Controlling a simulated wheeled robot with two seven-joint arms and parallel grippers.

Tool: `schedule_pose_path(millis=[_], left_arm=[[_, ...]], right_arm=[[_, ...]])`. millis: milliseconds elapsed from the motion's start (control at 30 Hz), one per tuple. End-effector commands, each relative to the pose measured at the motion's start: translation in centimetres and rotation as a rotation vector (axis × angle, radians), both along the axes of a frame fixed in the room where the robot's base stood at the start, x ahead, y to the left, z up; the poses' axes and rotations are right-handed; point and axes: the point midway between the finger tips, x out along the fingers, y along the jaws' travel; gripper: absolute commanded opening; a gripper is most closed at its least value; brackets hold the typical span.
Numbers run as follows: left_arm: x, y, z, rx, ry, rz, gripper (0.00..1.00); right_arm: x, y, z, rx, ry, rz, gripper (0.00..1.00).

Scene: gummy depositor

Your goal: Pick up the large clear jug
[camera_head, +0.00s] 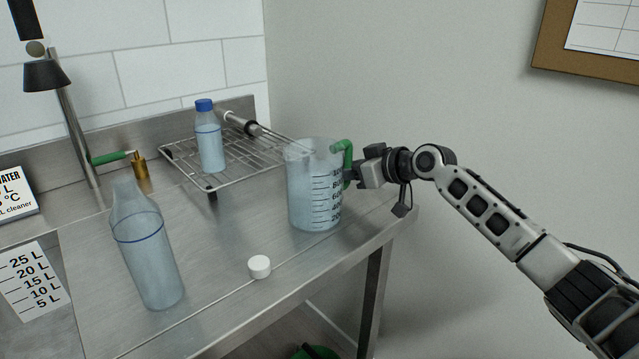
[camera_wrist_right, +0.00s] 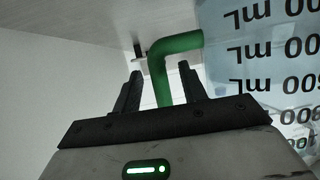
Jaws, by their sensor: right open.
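The large clear jug (camera_head: 312,190) stands upright on the steel counter, with black volume marks and a green handle (camera_head: 346,152) on its right side. My right gripper (camera_head: 356,172) is at the handle, coming in from the right. In the right wrist view the gripper (camera_wrist_right: 160,90) is open, with the green handle (camera_wrist_right: 168,75) between its two dark fingers, nearer the right one in the picture. The jug's marked wall (camera_wrist_right: 270,55) fills the right of that view. My left gripper is not in view.
A clear bottle (camera_head: 148,255) and a white cap (camera_head: 259,267) stand on the steel counter (camera_head: 225,265) left of the jug. A wire rack (camera_head: 245,170) behind holds a blue-capped bottle (camera_head: 209,140) and a whisk (camera_head: 240,123). The counter's right edge is near the jug.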

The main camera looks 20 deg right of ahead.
Motion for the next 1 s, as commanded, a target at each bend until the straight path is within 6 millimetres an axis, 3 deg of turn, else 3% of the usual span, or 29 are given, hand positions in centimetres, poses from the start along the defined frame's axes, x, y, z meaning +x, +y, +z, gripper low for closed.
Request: schedule_pose_path(millis=[300, 433, 467, 1000], left_arm=[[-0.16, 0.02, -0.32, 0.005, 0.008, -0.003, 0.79], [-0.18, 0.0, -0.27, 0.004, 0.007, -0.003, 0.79], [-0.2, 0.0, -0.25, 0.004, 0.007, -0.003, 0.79], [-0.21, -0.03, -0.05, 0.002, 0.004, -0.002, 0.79]], right_arm=[[0.52, 0.23, -0.27, -0.002, -0.001, 0.0, 0.39], [0.51, 0.22, -0.26, -0.002, -0.001, 0.0, 0.03], [0.5, 0.21, -0.27, -0.001, -0.001, -0.001, 0.0], [0.49, 0.19, -0.25, -0.001, -0.001, -0.001, 0.0]])
